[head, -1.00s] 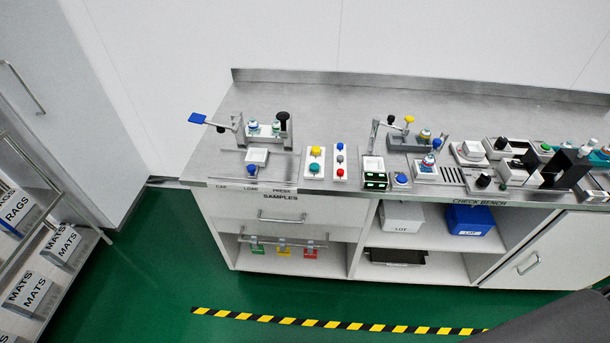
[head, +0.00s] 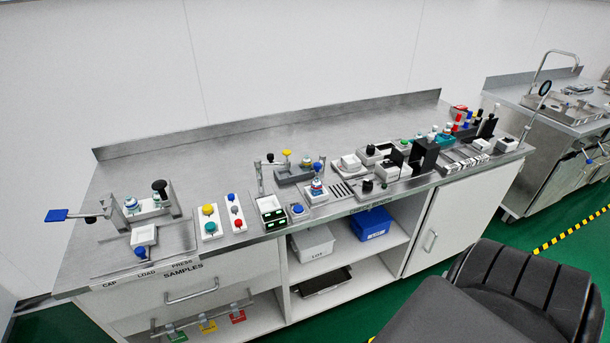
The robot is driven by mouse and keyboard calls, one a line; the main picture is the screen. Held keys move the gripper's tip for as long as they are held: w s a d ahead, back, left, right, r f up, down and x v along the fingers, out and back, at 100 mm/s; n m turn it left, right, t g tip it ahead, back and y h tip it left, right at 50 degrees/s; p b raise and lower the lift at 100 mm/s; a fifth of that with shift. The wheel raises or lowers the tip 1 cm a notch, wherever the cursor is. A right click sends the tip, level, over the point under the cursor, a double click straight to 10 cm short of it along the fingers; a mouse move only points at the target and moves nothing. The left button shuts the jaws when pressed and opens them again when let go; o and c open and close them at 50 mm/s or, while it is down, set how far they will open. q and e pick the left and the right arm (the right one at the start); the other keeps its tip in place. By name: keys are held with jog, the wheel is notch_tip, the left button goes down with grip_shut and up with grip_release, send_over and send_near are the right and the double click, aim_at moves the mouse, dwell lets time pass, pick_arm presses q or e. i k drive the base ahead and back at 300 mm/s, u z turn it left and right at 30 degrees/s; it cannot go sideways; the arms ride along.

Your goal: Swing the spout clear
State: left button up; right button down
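A thin, curved metal spout (head: 546,62) stands over the second steel bench at the far right of the head view. Beneath it are grey and white fittings (head: 565,108), too small to make out well. A dark round disc on a thin stalk (head: 545,88) stands at that bench's near left corner. I cannot tell whether the curved spout is the task's spout. Neither of my grippers is in view.
A long steel bench (head: 220,150) crosses the view, crowded along its front edge with small devices and coloured buttons. A dark chair-like shape (head: 500,290) fills the lower right. Green floor (head: 555,215) with black-and-yellow tape (head: 575,230) shows between that shape and the second bench.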

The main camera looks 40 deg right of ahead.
aim_at(318, 166)
jog(key=z, duration=2.45)
jog(key=i, duration=0.4)
jog(key=z, duration=0.05)
